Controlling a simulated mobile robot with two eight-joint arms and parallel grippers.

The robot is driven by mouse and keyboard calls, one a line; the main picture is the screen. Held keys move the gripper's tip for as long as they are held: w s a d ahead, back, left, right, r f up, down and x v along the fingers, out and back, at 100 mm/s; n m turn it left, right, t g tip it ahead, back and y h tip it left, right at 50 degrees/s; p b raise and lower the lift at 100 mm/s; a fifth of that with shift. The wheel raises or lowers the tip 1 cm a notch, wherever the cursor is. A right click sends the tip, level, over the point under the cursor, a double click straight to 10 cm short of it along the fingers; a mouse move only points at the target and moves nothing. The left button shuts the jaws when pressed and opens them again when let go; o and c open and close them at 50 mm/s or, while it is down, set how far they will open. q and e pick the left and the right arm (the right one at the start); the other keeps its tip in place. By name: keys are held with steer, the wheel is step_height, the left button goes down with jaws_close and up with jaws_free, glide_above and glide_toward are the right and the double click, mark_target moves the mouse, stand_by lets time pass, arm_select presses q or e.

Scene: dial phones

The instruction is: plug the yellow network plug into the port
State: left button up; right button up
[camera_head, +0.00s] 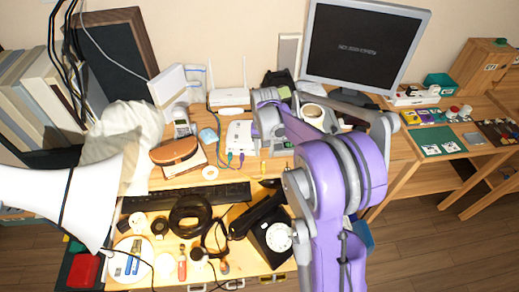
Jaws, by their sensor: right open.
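A white network box (239,134) lies on the desk at the middle, left of my right arm. A green plug (229,156) and a purple plug (241,158) show at its front edge. Single ports are too small to make out. A small yellow piece (288,166), perhaps the yellow plug, lies on the desk just right of the box, close to my arm. My right gripper (268,140) is open, beside the box's right side. Its fingertips are small and partly hidden by my purple arm, and I see nothing held. My left gripper is out of view.
A white router (229,97) with antennas stands behind the box. A black keyboard (186,197), a black dial phone (270,236), headphones and tools fill the front. A monitor (365,45) stands at the back right. A white lampshade (60,200) crowds the left.

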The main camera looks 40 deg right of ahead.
mark_target(263, 166)
step_height(263, 166, down, 8)
steer(key=b, duration=0.4)
steer(key=shift+f+b, duration=0.1)
steer(key=shift+b, duration=0.2)
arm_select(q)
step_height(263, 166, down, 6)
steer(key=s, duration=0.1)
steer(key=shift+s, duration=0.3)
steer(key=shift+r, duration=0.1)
arm_select(e)
jaws_close()
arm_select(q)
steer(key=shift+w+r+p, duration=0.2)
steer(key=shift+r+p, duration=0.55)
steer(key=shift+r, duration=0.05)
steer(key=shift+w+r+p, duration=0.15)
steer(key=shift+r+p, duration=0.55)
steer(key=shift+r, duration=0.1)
arm_select(e)
steer(key=shift+r, duration=2.6)
